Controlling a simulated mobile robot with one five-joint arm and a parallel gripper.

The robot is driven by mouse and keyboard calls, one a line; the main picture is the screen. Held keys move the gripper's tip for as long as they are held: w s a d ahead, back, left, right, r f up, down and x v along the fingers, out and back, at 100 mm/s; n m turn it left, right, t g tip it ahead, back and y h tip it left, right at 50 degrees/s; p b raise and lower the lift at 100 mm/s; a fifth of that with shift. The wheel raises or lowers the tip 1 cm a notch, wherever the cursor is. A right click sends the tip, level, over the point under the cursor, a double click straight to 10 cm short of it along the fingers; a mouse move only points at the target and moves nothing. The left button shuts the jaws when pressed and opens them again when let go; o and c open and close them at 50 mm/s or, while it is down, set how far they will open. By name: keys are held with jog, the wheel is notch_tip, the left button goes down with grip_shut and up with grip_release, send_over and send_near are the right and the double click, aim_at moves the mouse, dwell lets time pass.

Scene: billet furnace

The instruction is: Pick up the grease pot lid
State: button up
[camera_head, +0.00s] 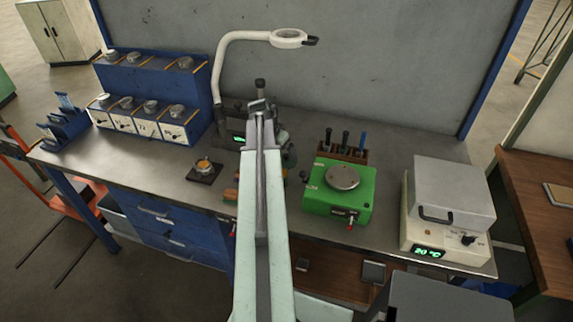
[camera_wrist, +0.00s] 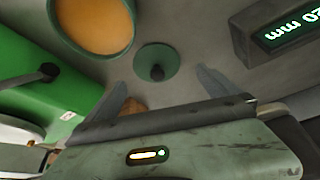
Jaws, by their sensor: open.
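The grease pot lid (camera_wrist: 157,62) is a green disc with a black knob, lying flat on the bench in the wrist view. Beside it at the upper left is the open grease pot (camera_wrist: 95,22), with orange-yellow grease inside. My gripper (camera_wrist: 163,88) is open, its two fingers on the near side of the lid, one toward each side, with nothing held. Whether the fingers touch the lid cannot be told. In the head view my arm reaches over the bench and hides most of this spot; my gripper (camera_head: 259,106) shows at its far end.
A green device (camera_head: 340,185) with a round metal plate stands right of my arm; its side is close in the wrist view (camera_wrist: 40,105). A measuring device with a lit display (camera_wrist: 288,35) is at the upper right there. A white oven (camera_head: 448,208) stands farther right.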

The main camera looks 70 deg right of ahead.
aim_at(286, 155)
jog(key=b+x, duration=0.4)
jog(key=x, duration=0.1)
jog(key=shift+s+d+b, duration=0.1)
jog(key=shift+s+b, duration=0.2)
jog(key=shift+b, duration=0.1)
jog(key=shift+r, duration=0.15)
jog(key=c, duration=1.3)
jog(key=shift+r+p, duration=0.15)
jog(key=shift+p, duration=0.2)
